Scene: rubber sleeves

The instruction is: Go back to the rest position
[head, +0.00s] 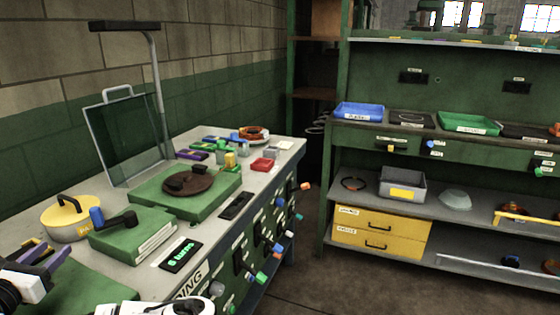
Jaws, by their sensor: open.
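My gripper (42,256) is at the lower left edge, partly cut off by the frame, over the near left end of the green workbench (225,205). Its jaws are open, and I see nothing held between them. A white part of my arm shows at the bottom edge, in front of the bench. No rubber sleeve can be made out for certain.
Near my gripper stand a yellow lidded pot (70,222) and a green block (130,236) with a black-and-blue handle. Behind are a green base with a brown disc (188,184) and an upright glass panel (125,140). Shelving (440,205) stands right; floor between is clear.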

